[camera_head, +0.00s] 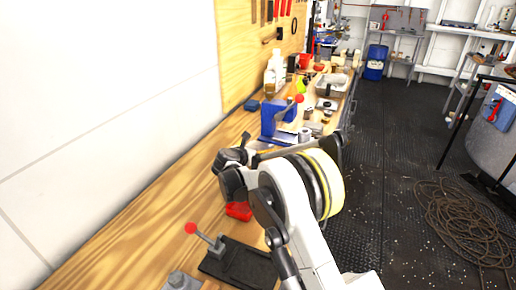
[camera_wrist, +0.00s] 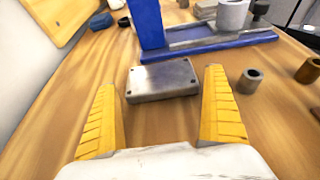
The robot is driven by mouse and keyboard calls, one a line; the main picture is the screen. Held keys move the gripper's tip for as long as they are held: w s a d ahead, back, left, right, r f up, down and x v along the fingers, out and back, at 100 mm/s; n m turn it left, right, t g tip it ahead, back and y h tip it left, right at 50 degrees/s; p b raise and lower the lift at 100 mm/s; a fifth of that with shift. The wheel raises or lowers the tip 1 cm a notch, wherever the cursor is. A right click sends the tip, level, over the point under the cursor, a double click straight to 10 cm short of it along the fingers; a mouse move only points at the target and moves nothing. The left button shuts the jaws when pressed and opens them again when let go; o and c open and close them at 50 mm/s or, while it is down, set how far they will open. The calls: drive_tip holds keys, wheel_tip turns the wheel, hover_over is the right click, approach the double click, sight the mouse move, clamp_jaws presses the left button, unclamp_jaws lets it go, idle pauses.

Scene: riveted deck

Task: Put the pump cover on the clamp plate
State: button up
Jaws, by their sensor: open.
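The pump cover appears to be the grey metal rectangular block (camera_wrist: 163,79) with small corner holes, lying flat on the wooden bench in the wrist view. My gripper (camera_wrist: 161,98) is open. Its two yellow fingers stand apart at the left and right of the cover's near side, and nothing is held. In the head view my arm hides the fingers, and I cannot make out the cover. The clamp plate seems to be the dark flat plate (camera_head: 248,264) with a red-knobbed lever, at the bottom of the head view, on the bench nearer the camera than my gripper.
A blue press-like fixture (camera_wrist: 205,48) stands just beyond the cover; it also shows in the head view (camera_head: 270,120). A grey ring (camera_wrist: 250,80) sits right of the right finger. A red object (camera_head: 239,211) lies beside my arm. Bottles and trays crowd the far bench.

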drive_tip(key=p+v, duration=0.3)
drive_tip(key=v, duration=0.7)
drive_tip(key=shift+s+a+r, duration=0.15)
drive_tip(key=shift+s, duration=0.2)
drive_tip(key=s+d+r+m+g, duration=0.1)
drive_tip(key=s+d+r+m, duration=0.4)
drive_tip(key=d, duration=0.2)
drive_tip(key=s+d+r+m+g+y, duration=0.1)
drive_tip(key=s+d+r+m+g, duration=0.1)
drive_tip(key=s+d+r+m, duration=0.5)
drive_tip(key=s+d+r+m+g, duration=0.15)
drive_tip(key=s+d+m, duration=0.25)
drive_tip(key=d, duration=0.4)
drive_tip(key=s+d+m+y, duration=0.1)
drive_tip(key=s+d+m, duration=0.1)
drive_tip(key=s+m, duration=0.3)
drive_tip(key=s+d+f+m+y, duration=0.1)
drive_tip(key=s+m, duration=0.4)
drive_tip(key=s, duration=0.6)
drive_tip(key=s+d+f+m+g+y, duration=0.1)
drive_tip(key=s+d+m, duration=0.2)
drive_tip(key=s+m, duration=0.3)
drive_tip(key=s, duration=0.3)
drive_tip(key=shift+d+f+y, duration=0.25)
drive_tip(key=shift+y, duration=0.05)
